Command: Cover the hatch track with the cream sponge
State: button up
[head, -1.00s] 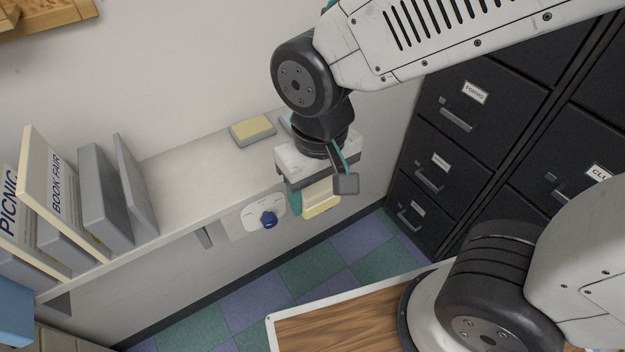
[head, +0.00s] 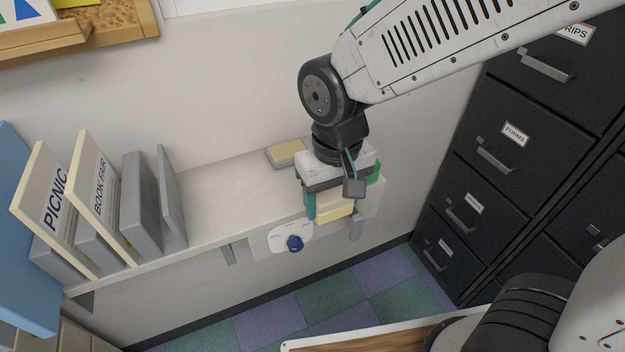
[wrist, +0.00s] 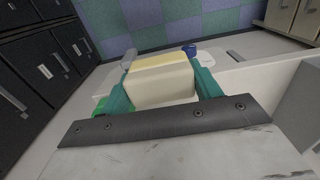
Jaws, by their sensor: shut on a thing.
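My gripper (head: 335,207) is shut on the cream sponge (head: 334,210), a block with a cream body and a yellower layer. In the wrist view the sponge (wrist: 160,82) sits squarely between the teal fingers of my gripper (wrist: 162,88). It is held at the front edge of the wall shelf, right of a white dial plate with a blue knob (head: 294,243); the knob also shows in the wrist view (wrist: 190,49). I cannot clearly make out the hatch track; a pale panel (head: 374,200) and a green piece (head: 374,171) are partly hidden behind my gripper.
Another yellow-topped grey block (head: 285,152) lies on the shelf (head: 225,195) behind my gripper. Binders (head: 90,205) stand at the shelf's left end. Dark filing cabinets (head: 500,150) stand at the right. The shelf's middle is clear.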

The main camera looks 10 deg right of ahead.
jog(key=w+a, duration=0.1)
jog(key=w, duration=0.5)
jog(key=w+a+f, duration=0.1)
jog(key=w, duration=0.2)
jog(key=shift+w+a, duration=0.2)
jog(key=shift+a, duration=0.15)
jog(key=shift+w+a, duration=0.15)
jog(key=shift+w, duration=0.4)
jog(key=shift+s+f, duration=0.15)
jog(key=shift+f, duration=1.4)
jog(key=shift+f, duration=0.1)
jog(key=shift+f, duration=0.1)
jog(key=o, duration=0.9)
jog(key=r, duration=0.8)
jog(key=shift+w+d, duration=0.2)
jog(key=shift+w, duration=0.05)
